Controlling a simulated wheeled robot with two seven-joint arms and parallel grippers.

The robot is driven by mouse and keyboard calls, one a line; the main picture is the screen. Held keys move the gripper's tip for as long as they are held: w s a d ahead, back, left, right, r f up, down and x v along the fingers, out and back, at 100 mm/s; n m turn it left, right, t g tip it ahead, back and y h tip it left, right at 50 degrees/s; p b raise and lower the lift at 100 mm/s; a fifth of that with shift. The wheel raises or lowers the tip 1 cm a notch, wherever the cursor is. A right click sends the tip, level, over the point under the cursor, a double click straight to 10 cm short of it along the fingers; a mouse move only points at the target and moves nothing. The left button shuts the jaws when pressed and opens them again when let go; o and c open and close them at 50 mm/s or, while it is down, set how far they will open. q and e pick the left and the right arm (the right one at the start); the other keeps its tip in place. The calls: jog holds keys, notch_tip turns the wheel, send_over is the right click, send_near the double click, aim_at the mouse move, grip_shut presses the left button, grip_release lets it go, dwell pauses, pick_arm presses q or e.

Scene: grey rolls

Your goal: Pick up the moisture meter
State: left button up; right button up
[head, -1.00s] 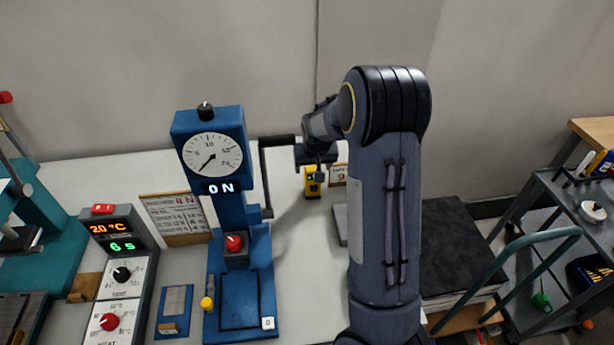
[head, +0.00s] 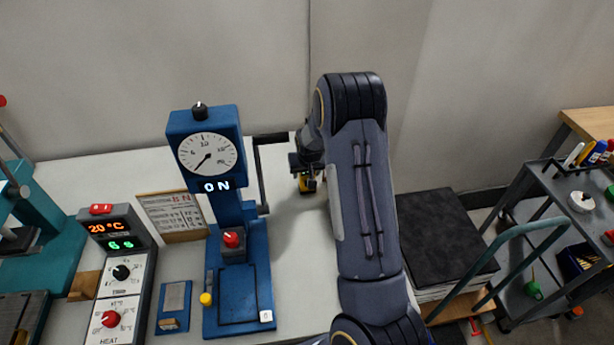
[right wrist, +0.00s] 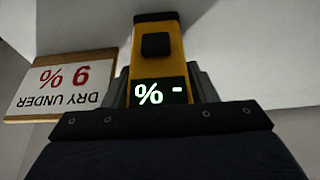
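The moisture meter is a yellow, upright block with a black button and a dark display reading "% -" in the right wrist view (right wrist: 157,65). In the head view a small part of the moisture meter (head: 308,185) shows on the white table, right of the blue press. My right gripper (head: 303,165) is at the meter, partly hidden by my own arm. In the right wrist view its grey fingers (right wrist: 160,88) flank the meter closely on both sides. Whether they press on it cannot be told. My left gripper is not in view.
A blue press (head: 236,270) with a dial and black crank stands just left of the meter. A sign reading "DRY UNDER 9 %" (right wrist: 62,85) stands beside it. A control box (head: 115,280) is further left. A cart (head: 550,230) stands right.

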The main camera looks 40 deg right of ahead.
jog(key=c, duration=0.8)
